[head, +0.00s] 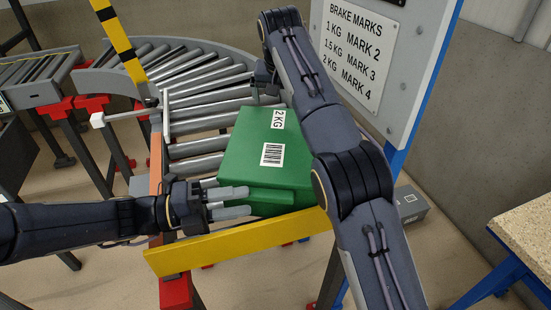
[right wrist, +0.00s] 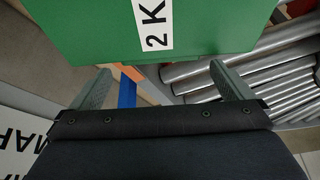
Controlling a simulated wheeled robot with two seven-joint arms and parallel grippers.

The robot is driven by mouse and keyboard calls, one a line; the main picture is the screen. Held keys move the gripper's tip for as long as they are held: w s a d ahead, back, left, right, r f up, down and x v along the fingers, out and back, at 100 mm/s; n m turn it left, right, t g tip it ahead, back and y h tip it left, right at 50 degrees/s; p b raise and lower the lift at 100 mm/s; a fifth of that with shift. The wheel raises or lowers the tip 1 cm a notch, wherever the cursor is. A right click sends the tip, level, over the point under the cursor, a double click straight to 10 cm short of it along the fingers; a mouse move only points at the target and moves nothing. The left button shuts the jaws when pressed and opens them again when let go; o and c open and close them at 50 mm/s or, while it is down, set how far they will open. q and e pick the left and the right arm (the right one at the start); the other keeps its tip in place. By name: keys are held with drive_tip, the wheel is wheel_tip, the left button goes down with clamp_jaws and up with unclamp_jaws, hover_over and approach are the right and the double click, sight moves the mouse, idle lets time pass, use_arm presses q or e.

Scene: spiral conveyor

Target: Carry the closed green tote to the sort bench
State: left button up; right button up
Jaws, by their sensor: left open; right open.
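The closed green tote (head: 242,149), with a barcode and a 2 KG label, sits at the near end of the roller conveyor. My left gripper (head: 240,202) is open at the tote's near-left edge, by a green ledge on its near side; I cannot tell whether it touches. My right gripper (head: 268,84) is open by the tote's far side, partly hidden by my right arm. In the right wrist view, the tote (right wrist: 90,28) lies just beyond the open, empty fingers of my right gripper (right wrist: 160,72). A wood-topped bench (head: 525,235) with blue legs stands at right.
A yellow bar (head: 235,242) crosses the conveyor's near end. The curved rollers (head: 200,85) run back left. A yellow-black striped post (head: 121,40) stands at their side. A brake marks board (head: 360,50) stands at right. A grey box (head: 408,205) sits low behind my right arm.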

sight(258, 200)
use_arm(q)
drive_tip(key=d, duration=0.2)
drive_tip(key=w+d, duration=0.1)
drive_tip(key=d, duration=0.2)
drive_tip(key=shift+d, duration=0.3)
use_arm(e)
drive_tip(key=x, duration=0.5)
drive_tip(key=shift+f, duration=0.3)
